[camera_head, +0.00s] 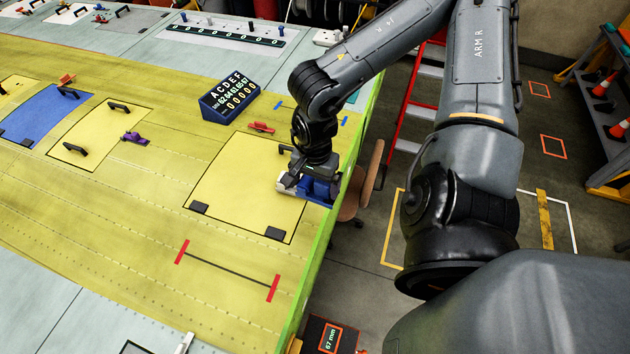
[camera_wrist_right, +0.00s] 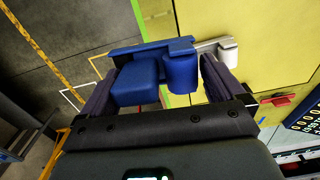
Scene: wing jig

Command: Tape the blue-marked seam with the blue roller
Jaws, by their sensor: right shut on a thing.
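My right gripper (camera_head: 309,180) is shut on the blue roller (camera_head: 319,190) near the wing's right edge, beside a large yellow panel. In the right wrist view the blue roller (camera_wrist_right: 150,78) sits between the two fingers (camera_wrist_right: 160,90). The blue-marked seam lies farther back, with one blue mark (camera_head: 278,104) on its left and another (camera_head: 345,120) on its right. My right arm hides its middle. My left gripper is out of view.
A red-marked seam (camera_head: 228,268) lies nearer on the wing. A white-grey tool (camera_wrist_right: 226,48) sits next to the roller. A dark blue letter board (camera_head: 229,97), a red clamp (camera_head: 261,128) and a purple clamp (camera_head: 134,137) stand on the wing. A red ladder (camera_head: 415,105) is beyond the edge.

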